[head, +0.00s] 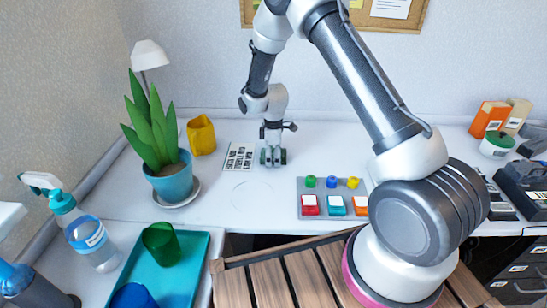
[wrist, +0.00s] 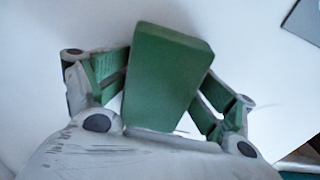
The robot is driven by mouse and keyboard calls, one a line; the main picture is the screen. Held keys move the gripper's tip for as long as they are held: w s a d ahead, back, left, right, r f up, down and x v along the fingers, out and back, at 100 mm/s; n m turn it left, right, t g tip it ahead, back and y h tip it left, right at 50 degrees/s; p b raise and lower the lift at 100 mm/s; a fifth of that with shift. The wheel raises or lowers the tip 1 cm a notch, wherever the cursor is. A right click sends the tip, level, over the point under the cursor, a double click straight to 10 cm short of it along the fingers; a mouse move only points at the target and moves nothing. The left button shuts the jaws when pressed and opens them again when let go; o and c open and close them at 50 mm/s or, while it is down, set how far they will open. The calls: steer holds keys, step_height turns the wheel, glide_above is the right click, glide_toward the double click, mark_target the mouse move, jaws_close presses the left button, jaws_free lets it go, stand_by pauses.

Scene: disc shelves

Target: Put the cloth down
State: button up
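My gripper (head: 272,157) points straight down, low over the white desk, right of the lettered card. In the wrist view my gripper (wrist: 162,88) has its fingers on both sides of a green, block-shaped thing (wrist: 166,75), shut on it. It is smooth and rectangular, and it is the only thing that fits the cloth. In the head view it is mostly hidden by the fingers, with only dark green showing at the tips. I cannot tell if it touches the desk.
A lettered card (head: 239,157) lies just left of my gripper. A potted plant (head: 172,182) and a yellow container (head: 201,136) stand further left. A grey panel with coloured buttons (head: 331,183) is to the right. A teal tray (head: 187,262) holds cups. A faint circle marks bare desk in front.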

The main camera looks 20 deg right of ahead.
step_height(320, 180, up, 13)
step_height(320, 180, up, 10)
steer(key=m, duration=0.3)
glide_above(273, 152)
steer(key=s+d, duration=0.4)
steer(key=s+d+r+m+t, duration=0.2)
steer(key=s+d+r+m, duration=0.25)
steer(key=s+r, duration=0.5)
steer(key=s+d+r+m+t, duration=0.1)
steer(key=s+d+r+m, duration=0.1)
steer(key=s, duration=0.8)
steer(key=s+d+r+m+t, duration=0.1)
steer(key=s+d+r+m, duration=0.2)
steer(key=s, duration=0.7)
steer(key=shift+s+d+m, duration=0.35)
steer(key=shift+d+m, duration=0.4)
steer(key=shift+m, duration=0.2)
steer(key=shift+o, duration=0.5)
steer(key=shift+r, duration=0.1)
